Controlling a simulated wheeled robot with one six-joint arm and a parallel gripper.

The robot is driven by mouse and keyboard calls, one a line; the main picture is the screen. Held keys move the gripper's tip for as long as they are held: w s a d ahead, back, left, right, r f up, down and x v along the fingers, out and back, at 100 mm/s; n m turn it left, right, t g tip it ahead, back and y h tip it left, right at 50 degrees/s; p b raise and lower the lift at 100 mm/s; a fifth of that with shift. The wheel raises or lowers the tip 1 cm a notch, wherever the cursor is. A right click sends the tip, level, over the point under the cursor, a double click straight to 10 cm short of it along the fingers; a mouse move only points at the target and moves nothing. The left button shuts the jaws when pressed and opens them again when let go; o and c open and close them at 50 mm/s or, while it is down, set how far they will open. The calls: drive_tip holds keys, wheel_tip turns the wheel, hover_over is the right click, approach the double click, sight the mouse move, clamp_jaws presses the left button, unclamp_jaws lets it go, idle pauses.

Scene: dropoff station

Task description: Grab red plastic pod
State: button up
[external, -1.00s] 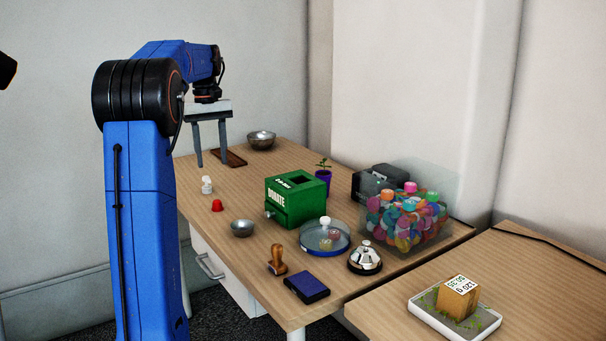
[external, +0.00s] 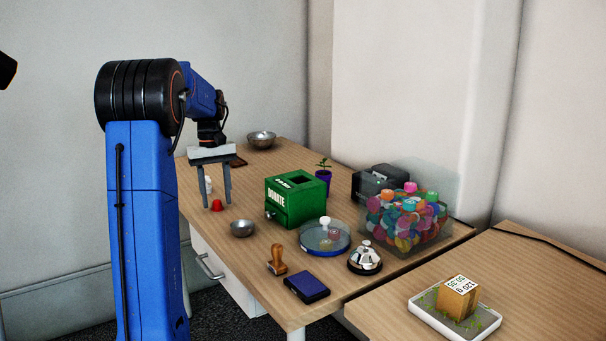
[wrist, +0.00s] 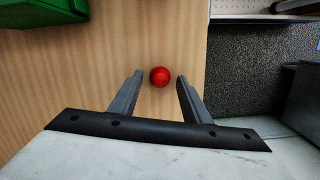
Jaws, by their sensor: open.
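The red plastic pod (external: 217,204) is small and sits on the wooden table near its left edge. In the wrist view the pod (wrist: 159,76) looks round and lies just beyond the fingertips, roughly midway between them. My gripper (external: 218,205) is open and empty, its two grey fingers pointing down at the pod from above. My gripper also shows in the wrist view (wrist: 158,75), with a finger on each side. From these frames I cannot tell the exact height of the fingertips above the table.
A white pod (external: 208,184) stands behind the fingers. The table edge is close on the left.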

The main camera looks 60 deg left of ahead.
drive_tip(key=shift+f, duration=0.2)
clamp_jaws()
